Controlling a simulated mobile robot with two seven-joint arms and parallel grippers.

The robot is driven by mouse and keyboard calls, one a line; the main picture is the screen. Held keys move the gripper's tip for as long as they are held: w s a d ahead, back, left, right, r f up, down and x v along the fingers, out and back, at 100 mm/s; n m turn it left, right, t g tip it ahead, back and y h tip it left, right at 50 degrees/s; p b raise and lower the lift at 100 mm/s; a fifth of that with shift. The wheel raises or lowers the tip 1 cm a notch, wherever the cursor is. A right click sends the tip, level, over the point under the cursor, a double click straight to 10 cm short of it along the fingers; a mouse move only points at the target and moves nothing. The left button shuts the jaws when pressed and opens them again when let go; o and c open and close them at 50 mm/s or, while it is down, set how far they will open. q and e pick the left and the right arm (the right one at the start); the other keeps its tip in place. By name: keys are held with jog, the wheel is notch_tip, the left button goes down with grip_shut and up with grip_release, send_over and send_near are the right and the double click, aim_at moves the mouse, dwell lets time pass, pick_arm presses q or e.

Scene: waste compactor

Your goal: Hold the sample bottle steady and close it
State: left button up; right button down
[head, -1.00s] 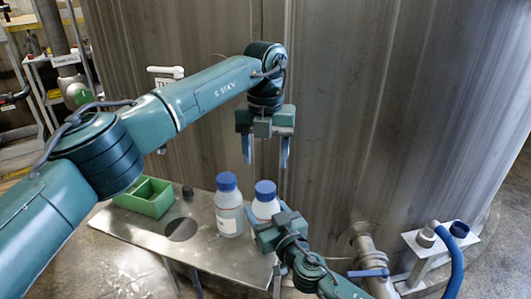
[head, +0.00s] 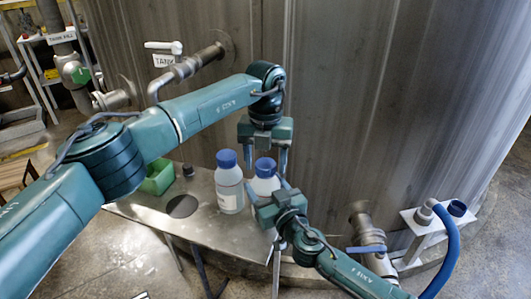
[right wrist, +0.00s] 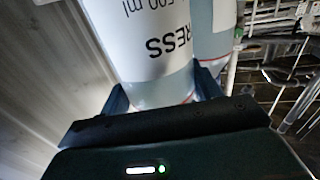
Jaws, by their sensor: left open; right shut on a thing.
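Two white-labelled bottles with blue caps stand side by side on a metal shelf in the head view. My right gripper (head: 268,208) is shut on the right-hand sample bottle (head: 264,186), low on its body. In the right wrist view its fingers lie on both sides of the bottle (right wrist: 150,60), whose label reads "500 ml". A blue cap (head: 265,167) sits on this bottle; how tight it is cannot be seen. My left gripper (head: 266,172) points down, open, with its fingers on either side of that cap. Contact with the cap cannot be told.
The other bottle (head: 229,190) stands close to the left of the held one. The metal shelf (head: 140,215) has a round dark hole, a small black item (head: 188,170) and a green bin (head: 158,178). A large steel tank (head: 400,100) rises behind. A valve pipe (head: 362,228) juts out at right.

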pick_arm(q)
jog(key=c, duration=1)
jog(key=m, duration=0.5)
jog(key=o, duration=1.2)
jog(key=shift+c, duration=0.2)
notch_tip(320, 180, up, 12)
pick_arm(e)
jog(key=shift+c, duration=1.2)
grip_release()
